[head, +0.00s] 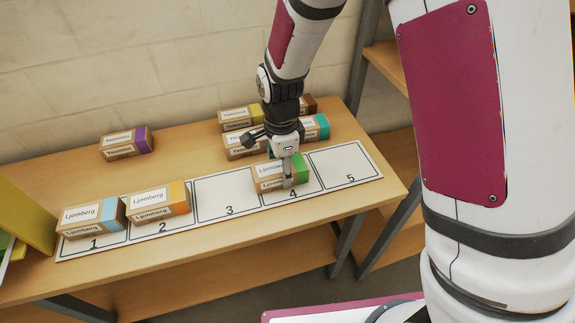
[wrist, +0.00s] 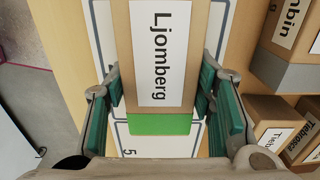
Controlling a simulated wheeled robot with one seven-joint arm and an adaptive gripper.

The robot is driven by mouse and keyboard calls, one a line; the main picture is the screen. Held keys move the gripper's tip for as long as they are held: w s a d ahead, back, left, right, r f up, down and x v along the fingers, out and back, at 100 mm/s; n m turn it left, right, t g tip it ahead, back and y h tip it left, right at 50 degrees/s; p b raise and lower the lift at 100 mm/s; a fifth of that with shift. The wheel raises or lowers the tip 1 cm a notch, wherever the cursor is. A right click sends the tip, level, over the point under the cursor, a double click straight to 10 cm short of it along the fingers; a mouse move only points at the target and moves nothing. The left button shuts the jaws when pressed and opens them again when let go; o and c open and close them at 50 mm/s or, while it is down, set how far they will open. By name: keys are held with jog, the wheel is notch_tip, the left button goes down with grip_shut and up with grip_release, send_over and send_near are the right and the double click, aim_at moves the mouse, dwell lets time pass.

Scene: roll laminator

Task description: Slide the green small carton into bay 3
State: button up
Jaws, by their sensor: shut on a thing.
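The green small carton (head: 268,183) is brown with a white "Ljomberg" label and a green right end. It is in or just over bay 4, its left end near the line with bay 3; I cannot tell whether it touches the mat. My gripper (head: 287,180) points down and is shut on it, one finger across its near side. In the wrist view the carton (wrist: 158,110) lies between both fingers of my gripper (wrist: 160,88), its green end toward bay 5. Bay 3 (head: 224,192) on the white numbered mat (head: 348,162) is empty.
A blue-ended carton (head: 92,217) stands in bay 1 and an orange-ended carton (head: 160,202) in bay 2, bordering bay 3. Several cartons, one teal-ended (head: 322,127), stand close behind my gripper. A purple-ended carton (head: 125,142) stands at the back left. Bay 5 is empty.

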jog(key=shift+s+a+p, duration=0.5)
jog(key=shift+a, duration=1.7)
jog(key=shift+s+a+p, duration=0.5)
jog(key=shift+a+p, duration=0.05)
jog(key=shift+a, duration=1.6)
jog(key=shift+s+a+p, duration=0.5)
jog(key=shift+a, duration=1.7)
jog(key=o, duration=1.8)
jog(key=shift+r, duration=0.1)
notch_tip(320, 180, up, 6)
jog(key=p, duration=0.4)
